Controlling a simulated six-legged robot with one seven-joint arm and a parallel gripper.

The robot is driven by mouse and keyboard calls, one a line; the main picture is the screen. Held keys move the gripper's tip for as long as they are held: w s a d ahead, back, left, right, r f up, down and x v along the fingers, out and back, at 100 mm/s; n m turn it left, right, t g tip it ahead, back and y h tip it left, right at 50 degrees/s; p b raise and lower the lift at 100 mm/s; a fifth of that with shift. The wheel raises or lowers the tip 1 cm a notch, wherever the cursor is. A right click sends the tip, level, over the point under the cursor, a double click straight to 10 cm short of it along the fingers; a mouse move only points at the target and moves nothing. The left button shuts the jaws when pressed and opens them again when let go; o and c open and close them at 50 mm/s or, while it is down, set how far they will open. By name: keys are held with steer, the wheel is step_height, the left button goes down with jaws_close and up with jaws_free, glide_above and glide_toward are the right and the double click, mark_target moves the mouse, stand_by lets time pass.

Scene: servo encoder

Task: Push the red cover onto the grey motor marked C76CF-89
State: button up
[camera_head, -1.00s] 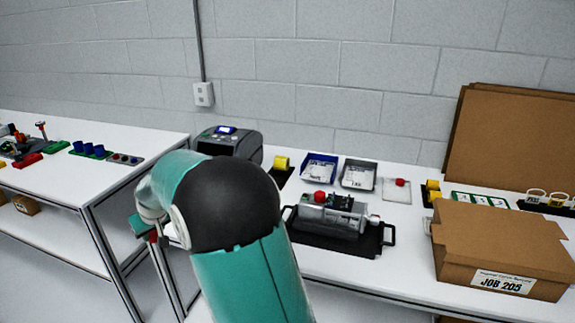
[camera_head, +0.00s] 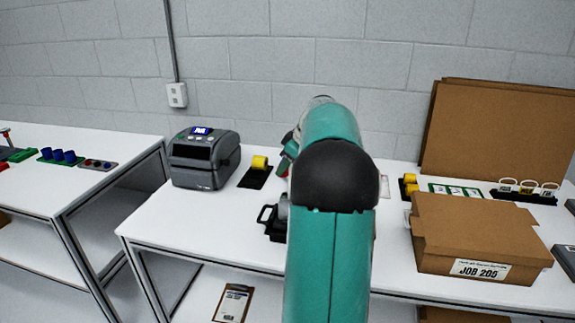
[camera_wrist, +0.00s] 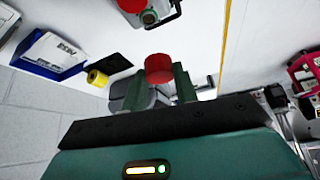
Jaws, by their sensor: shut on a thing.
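In the wrist view, my gripper (camera_wrist: 160,86) is shut on a red cover (camera_wrist: 158,68), a short round cap between its two fingers. At the top edge of that view, a grey motor body (camera_wrist: 150,16) with another red round part (camera_wrist: 131,5) is partly cut off, apart from the held cover. The mark C76CF-89 cannot be read. In the head view, my arm hides most of the motor and its dark tray (camera_head: 268,217); only the tray's left end and a grey part show. The held cover cannot be made out clearly there.
A label printer (camera_head: 204,157) and a yellow roll (camera_head: 259,163) stand left of my arm. A brown JOB 205 box (camera_head: 478,236) stands to the right. In the wrist view, a blue bin (camera_wrist: 52,55) is at the left. The table's front left is clear.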

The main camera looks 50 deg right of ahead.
mark_target(283, 194)
steer(key=shift+s+d, duration=0.3)
steer(key=shift+f, duration=3.35)
steer(key=shift+f, duration=0.6)
steer(key=o, duration=1)
steer(key=v, duration=1.3)
steer(key=shift+s+r, duration=0.2)
steer(key=shift+r, duration=0.15)
